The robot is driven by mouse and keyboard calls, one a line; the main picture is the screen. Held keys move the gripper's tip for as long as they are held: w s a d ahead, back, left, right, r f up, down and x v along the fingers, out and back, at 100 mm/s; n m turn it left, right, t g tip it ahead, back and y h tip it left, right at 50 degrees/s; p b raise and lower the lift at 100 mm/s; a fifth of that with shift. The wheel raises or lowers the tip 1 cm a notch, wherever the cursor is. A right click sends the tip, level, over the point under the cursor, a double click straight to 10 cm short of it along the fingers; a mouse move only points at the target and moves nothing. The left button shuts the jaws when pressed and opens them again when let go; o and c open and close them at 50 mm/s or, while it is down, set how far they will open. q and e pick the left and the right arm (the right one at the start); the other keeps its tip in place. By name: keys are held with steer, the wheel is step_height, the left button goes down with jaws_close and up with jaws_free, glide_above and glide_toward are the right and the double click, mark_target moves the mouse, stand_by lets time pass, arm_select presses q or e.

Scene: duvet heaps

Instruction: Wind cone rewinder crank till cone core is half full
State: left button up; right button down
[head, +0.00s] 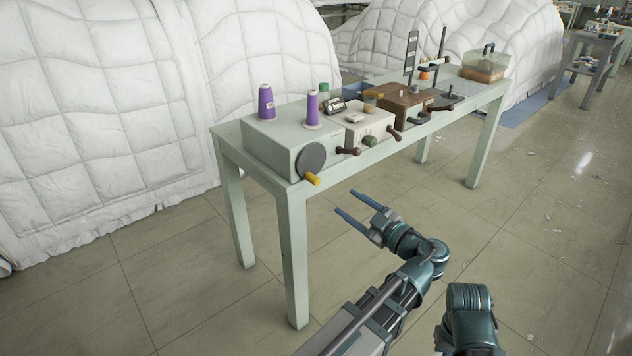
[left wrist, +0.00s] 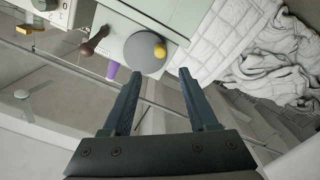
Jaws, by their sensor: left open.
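The cone rewinder is a pale grey-green box (head: 270,150) at the near end of the table. On its front face is a dark grey crank disc (head: 311,157) with a yellow knob (head: 313,179). Two purple cones stand upright on top, a left one (head: 266,103) and a slimmer right one (head: 312,110); I cannot tell how full either is. My left gripper (head: 345,201) is open and empty, in front of and below the crank, apart from it. In the left wrist view, the disc (left wrist: 143,54) and knob (left wrist: 160,50) lie beyond the open fingertips. My right gripper is out of view.
The rewinder shares the pale green table (head: 296,255) with a white box (head: 368,128) with dark-handled cranks, a brown wooden block (head: 405,99) and a clear-sided box (head: 485,66). White quilted duvet heaps (head: 100,110) rise behind. The tiled floor in front is mostly clear.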

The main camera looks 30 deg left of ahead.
mark_target(318, 183)
arm_select(q)
steer(key=shift+n, duration=0.7)
steer(key=shift+a, duration=0.15)
steer(key=x, duration=1.3)
steer(key=shift+a, duration=0.3)
jaws_close()
